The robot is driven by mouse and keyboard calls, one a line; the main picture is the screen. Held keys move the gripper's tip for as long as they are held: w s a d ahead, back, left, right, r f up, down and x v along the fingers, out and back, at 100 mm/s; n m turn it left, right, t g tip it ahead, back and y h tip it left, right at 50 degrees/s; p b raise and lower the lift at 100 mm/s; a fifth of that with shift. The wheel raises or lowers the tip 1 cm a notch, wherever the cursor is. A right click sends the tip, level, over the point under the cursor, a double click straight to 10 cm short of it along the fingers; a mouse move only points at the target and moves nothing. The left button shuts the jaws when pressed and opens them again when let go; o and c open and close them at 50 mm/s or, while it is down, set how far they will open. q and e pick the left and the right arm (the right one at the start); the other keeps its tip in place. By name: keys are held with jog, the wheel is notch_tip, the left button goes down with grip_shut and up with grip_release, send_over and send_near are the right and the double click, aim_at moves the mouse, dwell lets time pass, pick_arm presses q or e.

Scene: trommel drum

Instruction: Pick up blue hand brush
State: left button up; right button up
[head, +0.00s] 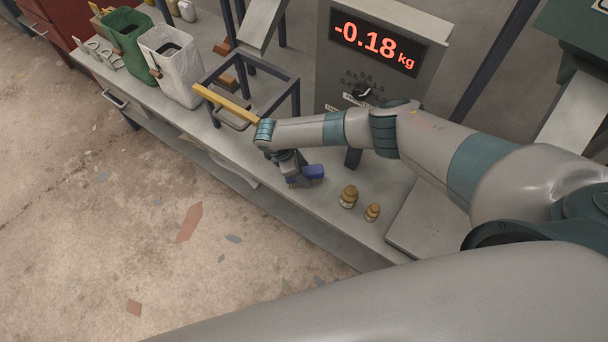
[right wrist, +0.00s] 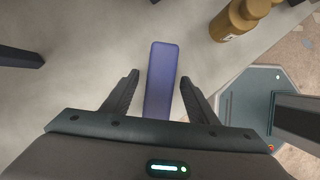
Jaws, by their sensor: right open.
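The blue hand brush (head: 313,172) lies on the grey bench top near its front edge, partly hidden by my right gripper in the head view. My right gripper (head: 298,181) is lowered over it from above. In the right wrist view the brush (right wrist: 161,80) runs lengthwise between the two open fingers of my right gripper (right wrist: 158,92), with a gap showing on each side. Its near end is hidden behind the gripper body. My left gripper is not in view.
A dark frame with a yellow bar (head: 227,104) stands to the left. A scale display (head: 375,42) reads -0.18 kg.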

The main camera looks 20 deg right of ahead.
aim_at(311, 170)
jog(key=shift+c, duration=0.7)
jog(key=c, duration=0.9)
jog(key=shift+r, duration=0.1)
jog(key=shift+c, duration=0.2)
jog(key=shift+r+p, duration=0.55)
jog(key=shift+r, duration=0.05)
notch_tip(311, 170, up, 4)
jog(key=p, duration=0.4)
jog(key=shift+r, duration=0.1)
jog(key=s+d+r+p, duration=0.6)
jog(key=s+d, duration=0.2)
jog(key=shift+d, duration=0.25)
